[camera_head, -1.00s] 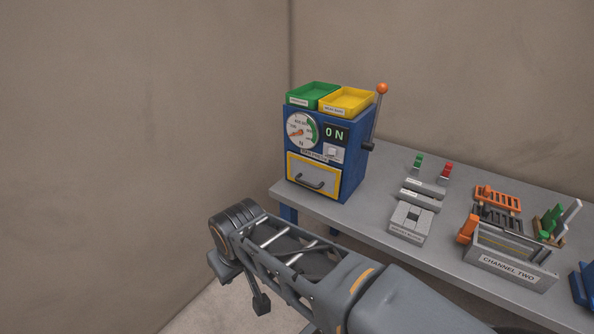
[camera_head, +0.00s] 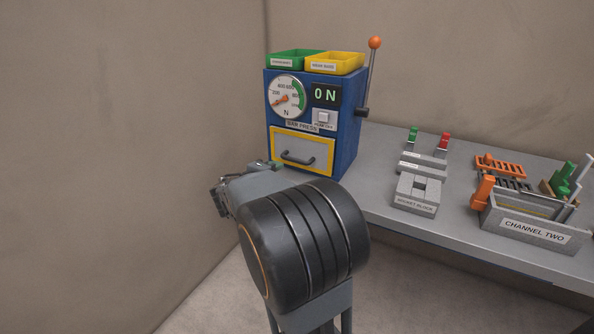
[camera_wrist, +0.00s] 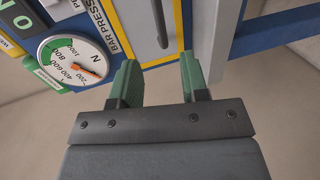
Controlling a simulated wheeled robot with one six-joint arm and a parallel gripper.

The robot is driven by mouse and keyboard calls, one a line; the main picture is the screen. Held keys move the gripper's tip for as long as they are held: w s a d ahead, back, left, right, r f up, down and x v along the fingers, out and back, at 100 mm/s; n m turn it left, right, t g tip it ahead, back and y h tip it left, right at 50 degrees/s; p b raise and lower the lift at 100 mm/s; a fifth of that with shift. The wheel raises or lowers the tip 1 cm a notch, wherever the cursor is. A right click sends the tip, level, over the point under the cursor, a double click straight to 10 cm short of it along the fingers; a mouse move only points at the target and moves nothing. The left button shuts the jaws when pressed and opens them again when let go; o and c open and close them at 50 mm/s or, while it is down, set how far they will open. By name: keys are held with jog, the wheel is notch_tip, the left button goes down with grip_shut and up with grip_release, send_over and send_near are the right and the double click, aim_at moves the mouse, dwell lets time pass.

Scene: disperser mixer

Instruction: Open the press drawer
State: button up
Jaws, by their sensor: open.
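The blue bar press (camera_head: 350,120) stands at the left end of the table. Its drawer (camera_head: 318,148) has a grey front in a yellow frame and looks shut. The dark bar handle (camera_head: 298,160) is on the drawer front; in the wrist view the handle (camera_wrist: 160,22) lies beyond the fingertips, roughly in line with the gap between them. My gripper (camera_wrist: 158,78) has two green fingers, spread apart with nothing between them. In the head view a little of my gripper (camera_head: 272,164) shows at the drawer's lower left; my wrist hides the rest.
Green (camera_head: 292,58) and yellow (camera_head: 335,63) trays sit on the press, with an orange-knobbed lever (camera_head: 372,75) on its right side. A socket block (camera_head: 417,195) and the channel two holder (camera_head: 525,225) stand on the table (camera_head: 380,190). The floor in front is clear.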

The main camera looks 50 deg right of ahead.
aim_at(296, 162)
jog(key=x, duration=1.3)
jog(key=shift+w+d, duration=0.3)
jog(key=shift+d, duration=0.05)
jog(key=shift+c, duration=0.3)
grip_shut()
